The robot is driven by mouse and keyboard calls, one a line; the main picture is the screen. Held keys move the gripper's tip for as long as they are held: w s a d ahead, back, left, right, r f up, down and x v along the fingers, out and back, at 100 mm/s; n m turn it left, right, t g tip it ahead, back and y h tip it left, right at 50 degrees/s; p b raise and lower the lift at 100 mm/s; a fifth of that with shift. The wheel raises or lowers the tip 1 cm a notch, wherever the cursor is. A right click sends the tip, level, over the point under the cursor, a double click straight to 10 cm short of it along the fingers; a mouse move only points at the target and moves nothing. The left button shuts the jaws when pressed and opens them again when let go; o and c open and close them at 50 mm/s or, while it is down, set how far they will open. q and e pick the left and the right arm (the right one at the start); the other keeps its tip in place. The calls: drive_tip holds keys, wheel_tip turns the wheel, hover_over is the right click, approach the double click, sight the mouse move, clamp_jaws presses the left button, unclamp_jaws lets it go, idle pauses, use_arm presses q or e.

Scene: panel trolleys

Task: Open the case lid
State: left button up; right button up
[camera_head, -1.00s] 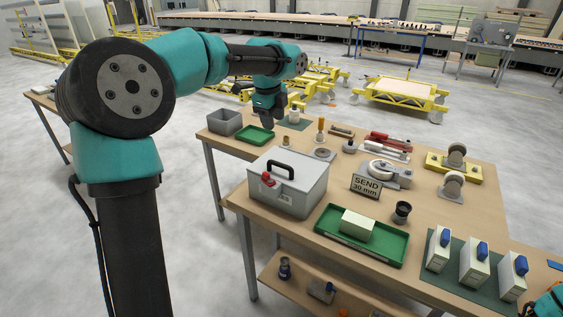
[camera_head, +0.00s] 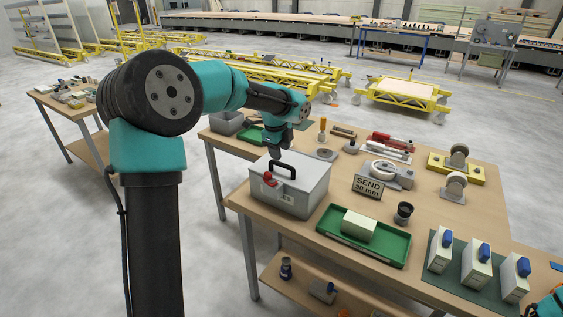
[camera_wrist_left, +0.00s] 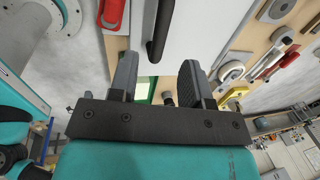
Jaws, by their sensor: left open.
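The case (camera_head: 305,200) is a light grey box on the wooden table, with its lid (camera_head: 312,175) down. A black handle (camera_head: 283,166) stands on the lid, and a red latch (camera_head: 270,180) is at the front left. My left gripper (camera_head: 277,156) is just above the lid's far left part, by the handle. In the left wrist view my gripper (camera_wrist_left: 158,75) has its two fingers apart with nothing held. The handle (camera_wrist_left: 160,30) is beyond the fingertips there, with the red latch (camera_wrist_left: 113,14) at the upper left. A contact with the handle cannot be made out.
A green tray (camera_head: 335,238) with a pale block stands right of the case, beside a black cup (camera_head: 403,212) and a SEND sign (camera_head: 367,186). A grey bin (camera_head: 227,122) and another green tray (camera_head: 250,135) are behind.

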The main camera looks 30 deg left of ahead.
sight(282, 163)
use_arm(q)
drive_tip(key=shift+w+f, duration=0.2)
drive_tip(key=shift+f, duration=0.7)
drive_tip(key=shift+w+f, duration=0.15)
drive_tip(key=shift+f, duration=0.8)
drive_tip(key=shift+w+f, duration=0.2)
drive_tip(key=shift+f, duration=0.7)
drive_tip(key=shift+c, duration=0.2)
clamp_jaws()
